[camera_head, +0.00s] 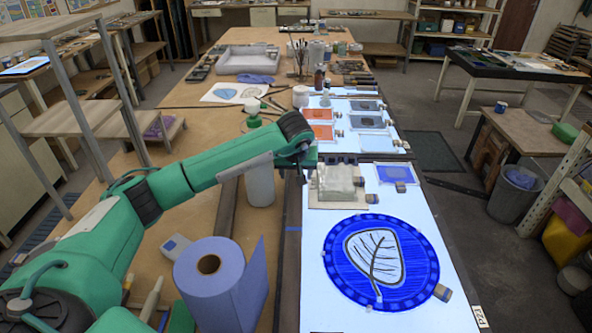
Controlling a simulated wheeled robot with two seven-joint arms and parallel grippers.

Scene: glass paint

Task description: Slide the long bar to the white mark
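My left arm reaches in from the left, and its gripper (304,172) hangs near the left edge of the lit glass table, beside a pale translucent block. The gripper is seen end-on and small, so its fingers and anything between them are unclear. A long dark bar (289,255) runs front to back along the left side of the lit table, with a bit of blue tape across it; I cannot tell if it is the task's bar. I cannot make out the white mark with certainty. My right gripper is out of view.
A blue paper roll (215,285) and a white cylinder (260,185) stand left of the dark bar. The lit table (320,300) bears a round blue glass panel (345,270) with a leaf design. The pale block (335,180) sits behind it. Bottles and brushes stand farther back.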

